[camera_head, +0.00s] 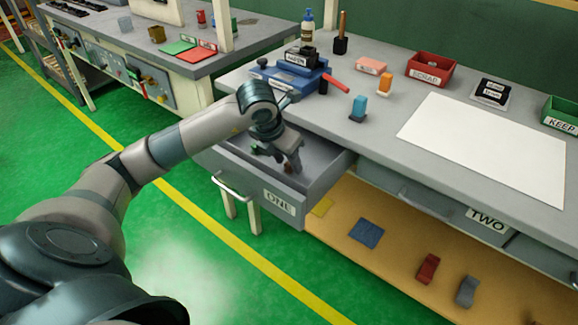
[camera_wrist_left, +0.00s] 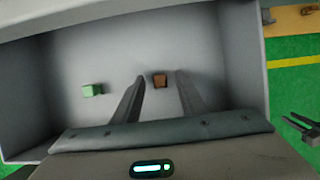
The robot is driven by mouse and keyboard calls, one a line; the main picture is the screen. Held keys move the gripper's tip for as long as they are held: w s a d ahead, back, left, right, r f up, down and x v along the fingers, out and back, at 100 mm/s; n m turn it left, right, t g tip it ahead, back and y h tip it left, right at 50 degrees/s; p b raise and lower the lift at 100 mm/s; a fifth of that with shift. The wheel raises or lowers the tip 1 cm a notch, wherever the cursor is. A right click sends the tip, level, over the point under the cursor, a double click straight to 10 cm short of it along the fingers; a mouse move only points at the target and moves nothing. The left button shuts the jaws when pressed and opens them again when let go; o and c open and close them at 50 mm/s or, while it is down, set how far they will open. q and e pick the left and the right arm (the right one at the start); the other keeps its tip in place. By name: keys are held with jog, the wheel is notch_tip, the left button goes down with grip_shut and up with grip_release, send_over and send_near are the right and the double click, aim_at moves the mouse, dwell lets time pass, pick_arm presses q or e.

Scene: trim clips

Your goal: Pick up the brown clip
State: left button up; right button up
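The brown clip (camera_wrist_left: 160,81) lies on the floor of the open drawer marked ONE (camera_head: 281,202). In the left wrist view it sits ahead of and between the fingertips of my left gripper. My left gripper (camera_head: 281,163) is open and empty, pointing down into the drawer, with its two fingers apart in the left wrist view (camera_wrist_left: 160,88). I cannot tell how high the fingertips are above the clip. A dark two-pronged shape at the right edge of the left wrist view looks like my right gripper (camera_wrist_left: 291,121), prongs apart, over the green floor.
A green clip (camera_wrist_left: 92,90) lies in the same drawer, left of the brown one in the wrist view. The drawer walls surround the left gripper. The bench top carries a blue fixture (camera_head: 285,80), a red SCRAP bin (camera_head: 431,70) and a white sheet (camera_head: 485,145).

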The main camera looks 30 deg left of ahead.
jog(key=shift+s, duration=0.25)
pick_arm(q)
grip_shut()
pick_arm(e)
jog(key=shift+s, duration=0.1)
pick_arm(q)
jog(key=shift+r, duration=0.1)
